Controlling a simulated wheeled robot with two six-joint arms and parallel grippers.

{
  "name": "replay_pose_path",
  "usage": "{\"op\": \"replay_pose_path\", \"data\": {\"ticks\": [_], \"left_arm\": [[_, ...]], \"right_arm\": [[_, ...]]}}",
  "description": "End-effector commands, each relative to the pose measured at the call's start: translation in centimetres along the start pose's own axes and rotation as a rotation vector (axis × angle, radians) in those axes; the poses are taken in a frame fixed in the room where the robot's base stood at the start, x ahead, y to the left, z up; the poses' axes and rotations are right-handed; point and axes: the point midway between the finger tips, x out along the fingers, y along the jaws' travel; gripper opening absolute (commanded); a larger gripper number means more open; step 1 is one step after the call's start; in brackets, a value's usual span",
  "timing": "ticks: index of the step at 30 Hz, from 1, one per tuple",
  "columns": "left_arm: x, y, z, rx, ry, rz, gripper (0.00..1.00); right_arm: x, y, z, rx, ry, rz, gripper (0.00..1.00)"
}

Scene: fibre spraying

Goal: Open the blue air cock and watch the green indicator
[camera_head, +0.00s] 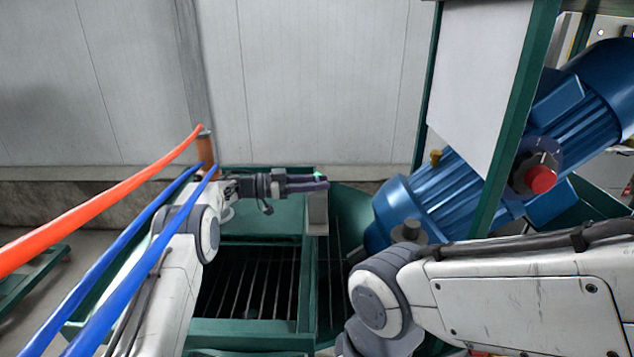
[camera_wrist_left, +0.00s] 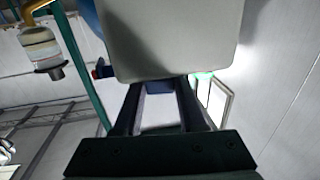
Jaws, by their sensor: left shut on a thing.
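My left gripper (camera_head: 308,184) reaches to the right above the green frame, beside a small grey box (camera_head: 317,208). It is shut on the blue air cock, which shows as a small blue piece between the fingers (camera_wrist_left: 157,108) in the left wrist view (camera_wrist_left: 158,87). The fingers hide most of the cock, and I cannot tell how far it is turned. A small green indicator (camera_head: 318,175) shows just above the fingertips; a green glow also shows right of the fingers in the wrist view (camera_wrist_left: 204,75). My right gripper is out of view.
A green hopper frame with a dark grate (camera_head: 250,285) lies below. Blue motors (camera_head: 440,195) and a red knob (camera_head: 540,179) stand at right. Orange (camera_head: 100,215) and blue hoses (camera_head: 110,270) run along the left. A pale wall (camera_head: 310,80) is behind.

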Motion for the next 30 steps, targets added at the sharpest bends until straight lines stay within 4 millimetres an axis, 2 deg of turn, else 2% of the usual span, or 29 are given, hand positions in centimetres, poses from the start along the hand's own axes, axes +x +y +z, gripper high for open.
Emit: {"op": "replay_pose_path", "data": {"ticks": [21,22,23,24,30], "left_arm": [[0.13,-0.06,-0.47,0.005,0.007,0.031,0.00],[0.14,-0.05,-0.48,0.005,0.007,0.031,0.51],[0.14,-0.05,-0.46,0.005,0.006,0.031,0.63],[0.14,-0.05,-0.43,0.005,0.006,0.032,0.70],[0.08,-0.04,-0.24,0.003,0.004,0.032,0.70]], "right_arm": [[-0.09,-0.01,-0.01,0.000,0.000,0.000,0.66],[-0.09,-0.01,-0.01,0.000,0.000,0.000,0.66],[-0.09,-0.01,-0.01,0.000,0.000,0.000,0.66],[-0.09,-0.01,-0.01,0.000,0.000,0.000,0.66],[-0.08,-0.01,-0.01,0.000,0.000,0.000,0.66]]}}
